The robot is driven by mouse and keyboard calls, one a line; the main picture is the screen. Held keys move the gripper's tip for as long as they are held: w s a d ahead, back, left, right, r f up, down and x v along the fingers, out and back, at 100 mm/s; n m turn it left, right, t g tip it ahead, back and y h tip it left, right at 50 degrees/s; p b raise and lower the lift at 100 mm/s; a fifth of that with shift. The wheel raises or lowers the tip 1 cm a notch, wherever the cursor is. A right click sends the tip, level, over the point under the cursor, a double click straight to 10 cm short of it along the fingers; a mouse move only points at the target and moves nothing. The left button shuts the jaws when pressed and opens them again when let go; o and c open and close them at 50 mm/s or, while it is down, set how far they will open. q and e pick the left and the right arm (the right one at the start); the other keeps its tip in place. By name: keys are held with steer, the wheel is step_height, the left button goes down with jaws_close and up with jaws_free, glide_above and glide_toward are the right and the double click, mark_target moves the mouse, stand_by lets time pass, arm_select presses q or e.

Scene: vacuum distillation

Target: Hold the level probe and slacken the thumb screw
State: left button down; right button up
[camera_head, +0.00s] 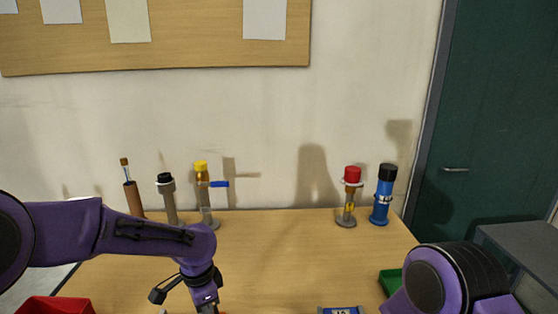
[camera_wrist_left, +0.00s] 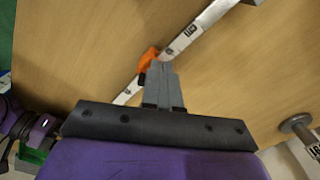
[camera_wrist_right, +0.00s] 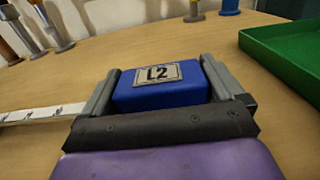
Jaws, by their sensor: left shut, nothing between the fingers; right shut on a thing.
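My right gripper (camera_wrist_right: 160,72) is shut on a blue block (camera_wrist_right: 162,92) with an L2 label, one finger on each side. The blue block also shows at the bottom edge of the head view (camera_head: 340,310). A pale strip with dark marks (camera_wrist_right: 38,115) runs in from the left towards it; the join is hidden. In the left wrist view the strip (camera_wrist_left: 192,33) crosses diagonally and carries an orange piece (camera_wrist_left: 147,62), probably the thumb screw. My left gripper (camera_wrist_left: 161,68) is shut and empty, its tips right beside the orange piece; whether they touch I cannot tell.
Several upright fittings stand at the table's back: a yellow-topped one (camera_head: 202,182) on the left, red-topped (camera_head: 350,195) and blue (camera_head: 382,200) ones on the right. A green tray (camera_wrist_right: 285,50) lies to the right, a red bin (camera_head: 52,305) front left. The middle is clear.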

arm_select(q)
steer(key=shift+s, duration=0.15)
steer(key=shift+s+d, duration=0.35)
steer(key=shift+d, duration=0.1)
steer(key=shift+s, duration=0.1)
step_height(320, 180, up, 6)
steer(key=shift+s+a, duration=0.25)
stand_by(0.5)
